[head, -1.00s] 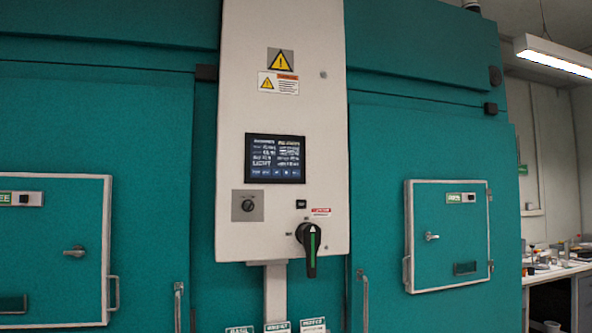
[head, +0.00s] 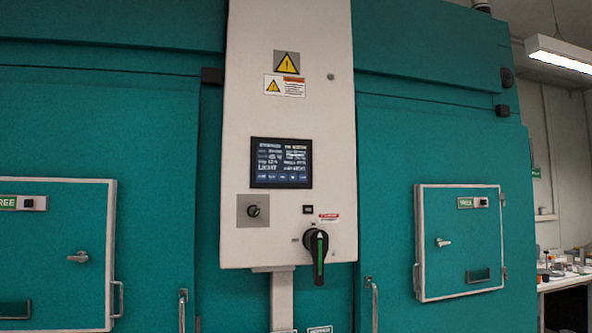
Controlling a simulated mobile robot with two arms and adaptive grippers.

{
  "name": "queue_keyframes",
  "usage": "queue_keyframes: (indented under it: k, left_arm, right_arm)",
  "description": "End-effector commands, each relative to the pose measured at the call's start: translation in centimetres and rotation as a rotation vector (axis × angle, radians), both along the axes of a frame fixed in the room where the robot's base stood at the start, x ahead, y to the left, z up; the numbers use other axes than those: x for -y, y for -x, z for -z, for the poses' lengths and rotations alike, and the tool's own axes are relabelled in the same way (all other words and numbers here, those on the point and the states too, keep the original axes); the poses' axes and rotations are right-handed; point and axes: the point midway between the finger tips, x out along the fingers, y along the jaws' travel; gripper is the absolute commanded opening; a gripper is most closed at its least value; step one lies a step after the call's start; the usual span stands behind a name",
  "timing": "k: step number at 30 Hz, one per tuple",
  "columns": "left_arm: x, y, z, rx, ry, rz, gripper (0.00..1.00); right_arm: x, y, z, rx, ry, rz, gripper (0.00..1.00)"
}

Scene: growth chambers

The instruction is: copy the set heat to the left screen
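A dark screen (head: 281,162) with rows of small white text is set in the white control panel (head: 290,90) between two teal chambers. Its text is too small and blurred to read, so I cannot make out a set heat. Below it are a round knob on a grey plate (head: 254,211) and a black rotary handle with a green stripe (head: 318,256). I see no second screen that is clearly the left one. Neither of my grippers is in view.
The left chamber door has a small hatch (head: 60,240) with a lever handle and a sign ending in "REE". The right door has a similar hatch (head: 462,225). A cluttered bench (head: 565,283) stands at the far right. Signs below the panel are cut off.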

Motion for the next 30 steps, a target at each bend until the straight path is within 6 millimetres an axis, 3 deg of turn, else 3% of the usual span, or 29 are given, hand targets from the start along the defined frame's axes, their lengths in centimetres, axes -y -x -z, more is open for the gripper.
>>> queue_keyframes:
  k: [9,30]
  left_arm:
    - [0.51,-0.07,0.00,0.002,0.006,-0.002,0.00]
    - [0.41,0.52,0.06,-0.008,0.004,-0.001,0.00]
  right_arm:
    - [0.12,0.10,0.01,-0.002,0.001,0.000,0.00]
    - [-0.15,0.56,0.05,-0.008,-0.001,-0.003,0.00]
